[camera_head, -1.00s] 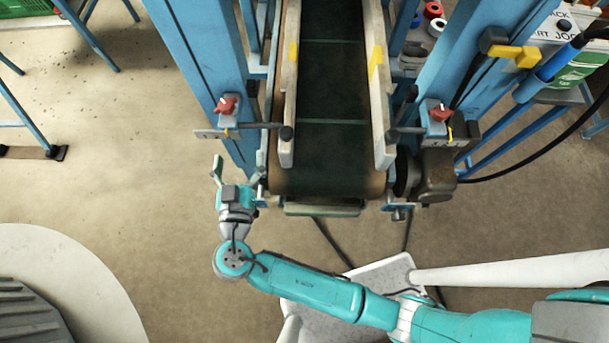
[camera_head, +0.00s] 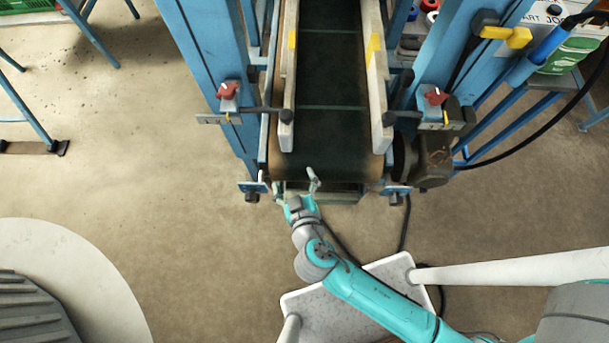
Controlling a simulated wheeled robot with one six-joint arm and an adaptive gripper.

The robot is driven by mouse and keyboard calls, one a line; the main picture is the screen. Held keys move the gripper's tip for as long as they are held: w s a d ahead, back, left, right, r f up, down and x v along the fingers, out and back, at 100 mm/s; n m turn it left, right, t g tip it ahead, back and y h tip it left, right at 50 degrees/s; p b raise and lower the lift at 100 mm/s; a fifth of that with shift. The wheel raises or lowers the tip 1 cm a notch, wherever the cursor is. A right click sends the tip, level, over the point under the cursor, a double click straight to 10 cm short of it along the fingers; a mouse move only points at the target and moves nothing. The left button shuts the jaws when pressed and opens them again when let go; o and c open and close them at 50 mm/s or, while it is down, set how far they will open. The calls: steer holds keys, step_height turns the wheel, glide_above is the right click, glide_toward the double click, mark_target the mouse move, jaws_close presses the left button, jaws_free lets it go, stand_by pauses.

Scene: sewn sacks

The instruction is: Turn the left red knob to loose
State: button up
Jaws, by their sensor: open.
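The left red knob (camera_head: 228,90) sits on a small grey block on the left blue post, above a bracket with a yellow mark. A second red knob (camera_head: 436,96) sits on the matching block on the right. My gripper (camera_head: 296,182) is open and empty at the front end of the conveyor, below and to the right of the left red knob. It is apart from both knobs. The finer pointer marks on the knobs are too small to read.
The green conveyor belt (camera_head: 331,90) runs between two pale side rails. A dark motor (camera_head: 434,160) sits at its right front. Black rods reach in from both brackets. A speckled white stool-like top (camera_head: 345,292) lies below my arm. Open floor is at left.

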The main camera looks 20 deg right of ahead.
steer(key=shift+s+d+f+y, duration=0.25)
steer(key=shift+s+d, duration=0.25)
steer(key=shift+s, duration=0.3)
steer(key=shift+s+d+f+y, duration=0.15)
steer(key=shift+s+d+f, duration=0.25)
steer(key=shift+s, duration=0.4)
steer(key=shift+r, duration=0.1)
